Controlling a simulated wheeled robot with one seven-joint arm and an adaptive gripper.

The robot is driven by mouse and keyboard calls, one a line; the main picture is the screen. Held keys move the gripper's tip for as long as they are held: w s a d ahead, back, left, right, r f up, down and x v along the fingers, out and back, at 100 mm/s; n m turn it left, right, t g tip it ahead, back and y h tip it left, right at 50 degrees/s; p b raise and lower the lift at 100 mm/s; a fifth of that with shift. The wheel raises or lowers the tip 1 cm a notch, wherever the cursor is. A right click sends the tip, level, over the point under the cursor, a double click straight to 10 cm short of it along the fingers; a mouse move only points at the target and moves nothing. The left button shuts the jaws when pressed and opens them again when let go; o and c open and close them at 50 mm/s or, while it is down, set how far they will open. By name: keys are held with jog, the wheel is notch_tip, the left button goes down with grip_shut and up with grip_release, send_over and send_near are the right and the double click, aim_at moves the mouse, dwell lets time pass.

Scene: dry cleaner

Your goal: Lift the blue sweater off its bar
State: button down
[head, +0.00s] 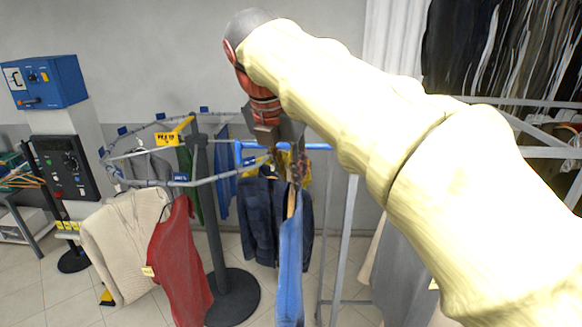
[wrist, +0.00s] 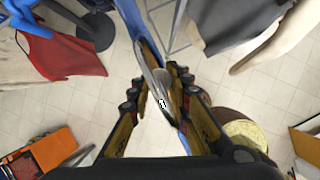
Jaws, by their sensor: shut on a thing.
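The blue sweater (head: 289,265) hangs nearly edge-on below my gripper (head: 283,150) in the head view, on a wooden hanger. In the wrist view the sweater (wrist: 137,25) shows as a narrow blue strip running up from the fingers. My gripper (wrist: 158,88) is shut on the hanger (wrist: 152,56) near its metal hook. The blue bar (head: 313,146) passes behind my gripper in the head view. The gripper hides part of the hook and bar, so I cannot tell whether they touch.
A dark denim jacket (head: 260,215) hangs close behind the sweater. A red garment (head: 180,255) and a cream sweater (head: 122,245) hang at left on a curved rail (head: 150,183). A black round base (head: 232,298) stands on the floor. Grey clothes (head: 405,265) hang at right.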

jog(key=s+b, duration=0.1)
jog(key=s, duration=0.4)
jog(key=s+b, duration=0.2)
jog(key=s, duration=0.2)
jog(key=shift+s+a+f, duration=0.15)
jog(key=shift+s+f, duration=0.05)
jog(key=shift+s, duration=0.15)
jog(key=shift+s+r+b, duration=0.15)
jog(key=shift+s+b, duration=0.25)
jog(key=shift+s, duration=0.65)
